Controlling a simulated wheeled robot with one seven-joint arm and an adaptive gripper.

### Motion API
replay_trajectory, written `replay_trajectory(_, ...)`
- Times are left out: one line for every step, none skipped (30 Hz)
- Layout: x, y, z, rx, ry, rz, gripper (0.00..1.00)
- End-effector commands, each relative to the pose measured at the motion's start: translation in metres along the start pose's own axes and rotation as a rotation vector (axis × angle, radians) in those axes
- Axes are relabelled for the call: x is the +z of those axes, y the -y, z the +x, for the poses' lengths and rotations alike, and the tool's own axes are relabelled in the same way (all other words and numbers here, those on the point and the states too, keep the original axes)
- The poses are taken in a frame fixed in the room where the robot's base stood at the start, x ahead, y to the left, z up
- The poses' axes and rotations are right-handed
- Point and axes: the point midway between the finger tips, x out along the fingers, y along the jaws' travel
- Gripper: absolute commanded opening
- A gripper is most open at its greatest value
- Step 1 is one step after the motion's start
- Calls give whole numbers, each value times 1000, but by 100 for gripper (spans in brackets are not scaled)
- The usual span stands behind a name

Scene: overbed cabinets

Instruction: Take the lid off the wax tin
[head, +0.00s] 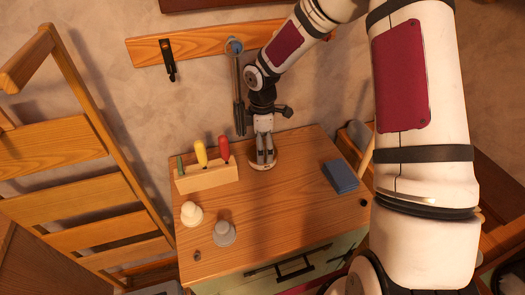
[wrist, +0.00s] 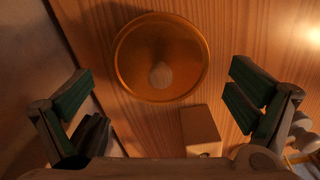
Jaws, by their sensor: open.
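The round tin (wrist: 133,67) shows in the wrist view as an amber disc with a raised rim and a small pale spot at its middle. It stands on the wooden top, and I cannot tell lid from body. In the head view only a pale edge of the tin (head: 262,167) shows under my gripper (head: 265,157), near the back of the top. My gripper is open and empty. In the wrist view its dark green finger pads (wrist: 160,98) stand wide apart on either side, below the tin's middle in the picture. The height gap is hard to judge.
A wooden block (head: 208,179) with green, yellow and red handles stands left of the tin. A cream object (head: 191,213) and a grey one (head: 224,235) stand at the front left. A blue book (head: 341,177) lies right. The middle front is clear. A wall rail (head: 198,46) hangs behind.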

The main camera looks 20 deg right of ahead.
Motion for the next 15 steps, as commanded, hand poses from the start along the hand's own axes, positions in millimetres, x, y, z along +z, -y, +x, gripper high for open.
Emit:
replay_trajectory(0,0,4,-2,0,-1,100)
replay_trajectory(0,0,6,-1,0,-1,100)
replay_trajectory(0,0,7,0,0,0,100)
replay_trajectory(0,0,8,0,0,0,100)
replay_trajectory(0,0,8,1,0,0,100)
replay_trajectory(0,0,8,1,0,0,100)
replay_trajectory(0,0,8,1,0,0,100)
replay_trajectory(0,0,8,1,0,0,100)
replay_trajectory(0,0,8,1,0,0,100)
replay_trajectory(0,0,7,1,0,0,95)
replay_trajectory(0,0,7,1,0,0,89)
replay_trajectory(0,0,7,1,0,0,80)
replay_trajectory(0,0,7,1,0,0,73)
replay_trajectory(0,0,7,1,0,0,66)
replay_trajectory(0,0,7,1,0,0,57)
